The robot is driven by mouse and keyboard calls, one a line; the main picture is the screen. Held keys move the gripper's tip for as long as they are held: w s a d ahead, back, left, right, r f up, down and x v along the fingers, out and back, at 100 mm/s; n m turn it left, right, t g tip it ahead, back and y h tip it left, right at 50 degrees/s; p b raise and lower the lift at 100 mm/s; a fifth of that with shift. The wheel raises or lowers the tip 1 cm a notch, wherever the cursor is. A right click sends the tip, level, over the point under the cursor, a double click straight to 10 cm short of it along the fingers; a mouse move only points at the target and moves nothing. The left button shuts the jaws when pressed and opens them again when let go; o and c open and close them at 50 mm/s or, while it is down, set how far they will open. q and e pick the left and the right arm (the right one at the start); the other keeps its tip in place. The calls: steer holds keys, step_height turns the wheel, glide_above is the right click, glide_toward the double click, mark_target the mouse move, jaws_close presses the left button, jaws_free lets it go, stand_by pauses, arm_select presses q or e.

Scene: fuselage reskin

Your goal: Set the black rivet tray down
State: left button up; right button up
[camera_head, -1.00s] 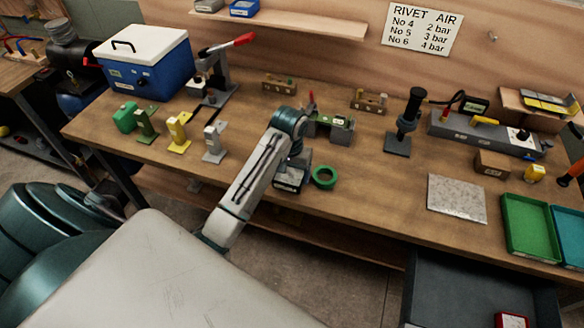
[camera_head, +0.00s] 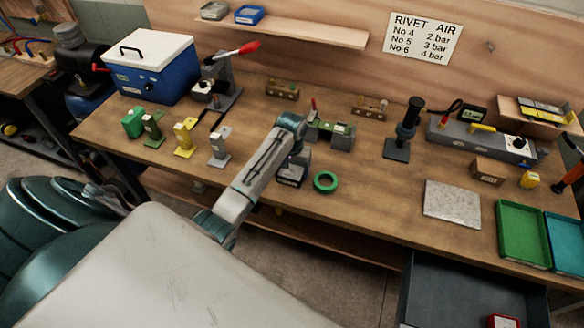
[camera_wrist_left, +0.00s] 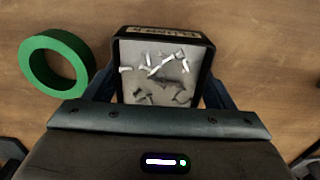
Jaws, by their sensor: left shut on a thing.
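The black rivet tray (camera_wrist_left: 207,60) is a small dark box with a light grey inside, holding several silver rivets and some dark bits. It also shows in the head view (camera_head: 291,175), low over or on the wooden bench; I cannot tell whether it touches the wood. My left gripper (camera_wrist_left: 158,88) is shut on the tray, one finger on each side. In the head view the left gripper (camera_head: 297,160) partly hides the tray. My right gripper is not in view.
A green tape ring (camera_head: 325,182) lies close to the right of the tray. A green-topped grey fixture (camera_head: 340,137) stands behind it. Small coloured stands (camera_head: 183,140) are to the left. Bench space is free right of the ring, up to a speckled plate (camera_head: 452,203).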

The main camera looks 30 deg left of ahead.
arm_select(q)
steer(key=o, duration=1.2)
steer(key=shift+f, duration=0.1)
